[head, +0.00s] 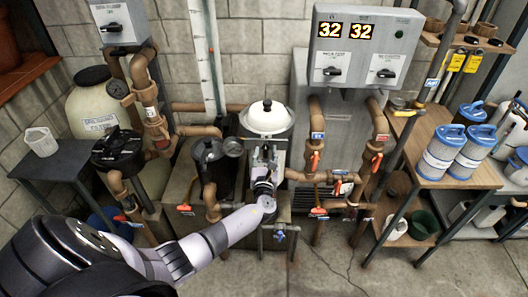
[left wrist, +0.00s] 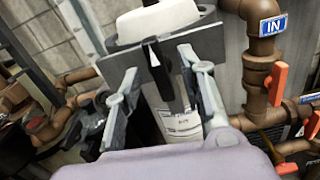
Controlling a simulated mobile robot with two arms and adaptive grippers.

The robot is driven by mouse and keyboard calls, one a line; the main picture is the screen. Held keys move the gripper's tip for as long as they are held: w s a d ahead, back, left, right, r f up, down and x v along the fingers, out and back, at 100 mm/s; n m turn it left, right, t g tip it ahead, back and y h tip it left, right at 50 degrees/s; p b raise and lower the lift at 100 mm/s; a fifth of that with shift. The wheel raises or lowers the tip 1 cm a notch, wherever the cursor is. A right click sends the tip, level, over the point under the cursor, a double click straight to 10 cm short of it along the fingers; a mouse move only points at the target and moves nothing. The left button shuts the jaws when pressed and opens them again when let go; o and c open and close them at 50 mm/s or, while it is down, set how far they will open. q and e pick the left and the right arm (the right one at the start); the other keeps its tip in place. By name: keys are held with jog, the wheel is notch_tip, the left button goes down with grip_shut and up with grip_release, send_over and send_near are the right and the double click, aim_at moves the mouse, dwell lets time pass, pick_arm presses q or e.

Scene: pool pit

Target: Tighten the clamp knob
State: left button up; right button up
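The filter vessel has a white lid with a black top knob (head: 267,105) in the head view. In the left wrist view its white lid (left wrist: 158,20) sits above a grey clamp band (left wrist: 205,42). A black, tapered clamp knob (left wrist: 158,66) with a white mark stands at the front of this band. My left gripper (head: 265,155) is in front of the vessel. In the left wrist view its two fingers (left wrist: 159,66) are spread on either side of the knob, with gaps visible. I cannot tell the depth between fingertips and knob. My right gripper is not in view.
Brown pipes with orange valve handles (head: 315,161) run close to the right of my left gripper. A black pump pot (head: 215,165) stands to its left. A grey control box (head: 362,50) hangs behind. A wooden table (head: 425,135) with blue-lidded canisters stands at right.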

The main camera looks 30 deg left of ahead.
pick_arm(q)
jog(key=shift+s+d, duration=0.1)
jog(key=shift+s, duration=0.05)
jog(key=p+v, duration=0.2)
jog(key=v, duration=0.4)
jog(key=shift+s+d+p, duration=0.2)
jog(key=shift+s+p, duration=0.05)
jog(key=shift+p, duration=0.15)
